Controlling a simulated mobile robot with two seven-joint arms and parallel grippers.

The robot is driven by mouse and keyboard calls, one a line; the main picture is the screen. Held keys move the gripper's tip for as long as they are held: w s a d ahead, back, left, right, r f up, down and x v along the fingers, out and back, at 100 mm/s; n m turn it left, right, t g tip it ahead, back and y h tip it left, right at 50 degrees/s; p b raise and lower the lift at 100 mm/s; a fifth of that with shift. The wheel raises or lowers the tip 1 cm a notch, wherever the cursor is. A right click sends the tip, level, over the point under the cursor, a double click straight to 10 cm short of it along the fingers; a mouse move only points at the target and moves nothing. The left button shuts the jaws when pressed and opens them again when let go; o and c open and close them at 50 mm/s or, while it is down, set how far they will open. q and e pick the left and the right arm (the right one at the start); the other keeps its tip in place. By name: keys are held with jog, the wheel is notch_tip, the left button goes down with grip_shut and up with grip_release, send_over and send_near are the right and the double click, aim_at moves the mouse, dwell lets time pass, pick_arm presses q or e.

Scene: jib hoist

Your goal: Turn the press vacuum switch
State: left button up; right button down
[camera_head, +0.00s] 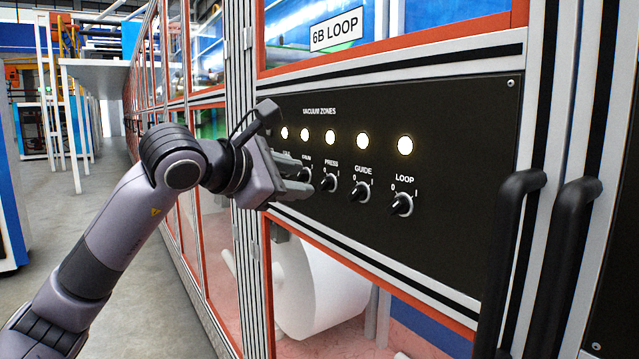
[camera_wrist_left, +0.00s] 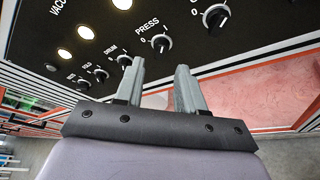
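The press vacuum switch (camera_head: 328,184) is a small black rotary knob with a light ring on the black panel, under the label PRESS. It also shows in the left wrist view (camera_wrist_left: 160,44), just beyond the fingertips. A lit lamp (camera_head: 330,137) is above it. My left gripper (camera_head: 303,180) is just left of the knob in the head view, in front of the panel. In the left wrist view its two fingers (camera_wrist_left: 159,66) are apart with nothing between them, and the knob is beyond the gap. I cannot tell the knob's exact setting. My right gripper is not in view.
The guide knob (camera_head: 361,191) and loop knob (camera_head: 402,204) are to the right, and the drum knob (camera_wrist_left: 124,60) is close on the other side. Black door handles (camera_head: 519,230) stick out at the right. A white roll (camera_head: 315,285) is behind the glass below.

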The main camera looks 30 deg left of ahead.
aim_at(322, 184)
pick_arm(q)
jog(key=p+x, duration=0.1)
jog(key=x, duration=0.4)
jog(key=shift+w+f, duration=0.1)
jog(key=shift+w, duration=0.05)
jog(key=shift+d, duration=0.1)
grip_shut()
